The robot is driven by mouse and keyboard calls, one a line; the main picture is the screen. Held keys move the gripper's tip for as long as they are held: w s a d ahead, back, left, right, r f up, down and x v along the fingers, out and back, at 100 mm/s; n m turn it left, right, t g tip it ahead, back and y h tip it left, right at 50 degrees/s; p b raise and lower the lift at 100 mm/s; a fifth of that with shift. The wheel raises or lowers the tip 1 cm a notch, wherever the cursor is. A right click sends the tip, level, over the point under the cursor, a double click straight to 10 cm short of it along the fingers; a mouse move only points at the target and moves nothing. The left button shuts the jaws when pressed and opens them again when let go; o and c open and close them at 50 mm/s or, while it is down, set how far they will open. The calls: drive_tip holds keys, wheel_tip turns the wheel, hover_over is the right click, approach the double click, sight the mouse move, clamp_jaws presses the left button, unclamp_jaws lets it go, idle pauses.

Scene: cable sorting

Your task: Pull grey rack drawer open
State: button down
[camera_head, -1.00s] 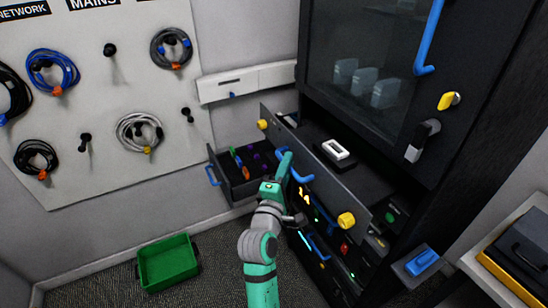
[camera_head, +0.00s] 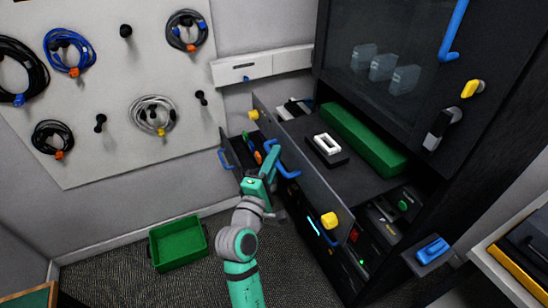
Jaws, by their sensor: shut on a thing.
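The grey rack drawer (camera_head: 300,158) stands well out of the dark rack, with a yellow knob near each end of its front. Its blue handle (camera_head: 286,172) is on the front panel. My gripper (camera_head: 272,164) is shut on this handle; the fingers are small and partly hidden by my own wrist. Inside the drawer lie a black device with a white frame on top (camera_head: 327,145), a long green block (camera_head: 362,138) and small dark and white items (camera_head: 294,108) at the far end.
A lower drawer (camera_head: 228,150) with coloured items is also out, behind my wrist. A green bin (camera_head: 179,243) stands on the carpet at left. Cable coils hang on the white board (camera_head: 105,160). A blue-handled latch (camera_head: 430,252) juts out at right. Carpet shows around the bin.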

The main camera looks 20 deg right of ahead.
drive_tip(key=c, duration=2)
unclamp_jaws()
drive_tip(key=shift+c, duration=0.2)
drive_tip(key=v, duration=1.1)
drive_tip(key=shift+w, duration=0.1)
